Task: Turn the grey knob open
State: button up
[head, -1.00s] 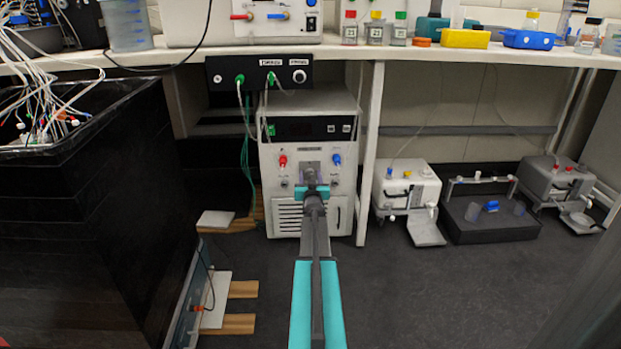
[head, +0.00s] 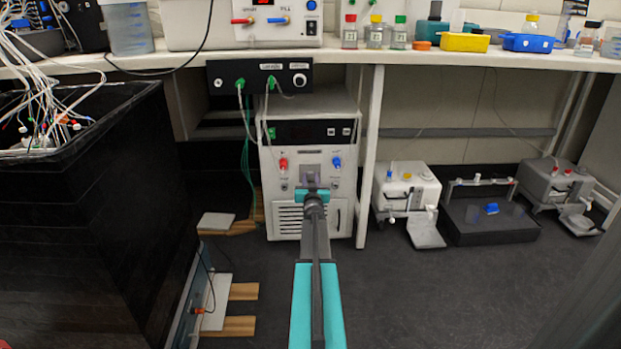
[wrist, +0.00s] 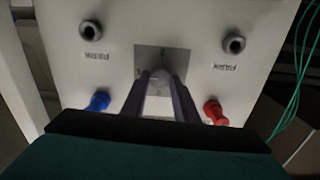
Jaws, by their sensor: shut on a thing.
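The grey knob (wrist: 160,77) sits in a square grey recess on the front panel of a white unit (head: 290,222) under the bench. My gripper (wrist: 159,82) is shut on it, with one dark finger at each side of the knob in the wrist view. In the head view my gripper (head: 311,172) reaches the panel and hides the knob. A red knob (head: 283,165) and a blue knob (head: 337,163) flank it. The wrist view shows them the other way round, with blue (wrist: 98,101) at left and red (wrist: 214,111) at right.
Two round metal fittings (wrist: 91,31) (wrist: 233,43) stick out of the panel. Green tubes (head: 246,140) hang left of the unit. A white bench leg (head: 370,160) stands close at its right. A black tub (head: 95,215) fills the left.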

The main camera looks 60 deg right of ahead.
jog(key=shift+r+p, duration=0.1)
jog(key=shift+p, duration=0.2)
jog(key=m+p, duration=0.3)
jog(key=p, duration=0.1)
jog(key=shift+d+r, duration=0.1)
jog(key=m+p, duration=0.4)
jog(key=shift+m+p, duration=0.3)
jog(key=shift+p, duration=0.05)
jog(key=m+p, duration=0.3)
jog(key=m, duration=0.2)
jog(key=shift+s+f+p, duration=0.1)
jog(key=shift+f+p, duration=0.1)
jog(key=shift+p, duration=0.15)
jog(key=shift+f+m+p, duration=0.15)
jog(key=shift+m+p, duration=0.8)
jog(key=shift+m, duration=1.45)
jog(key=o, duration=1.1)
jog(key=shift+c, duration=0.2)
jog(key=shift+s, duration=0.1)
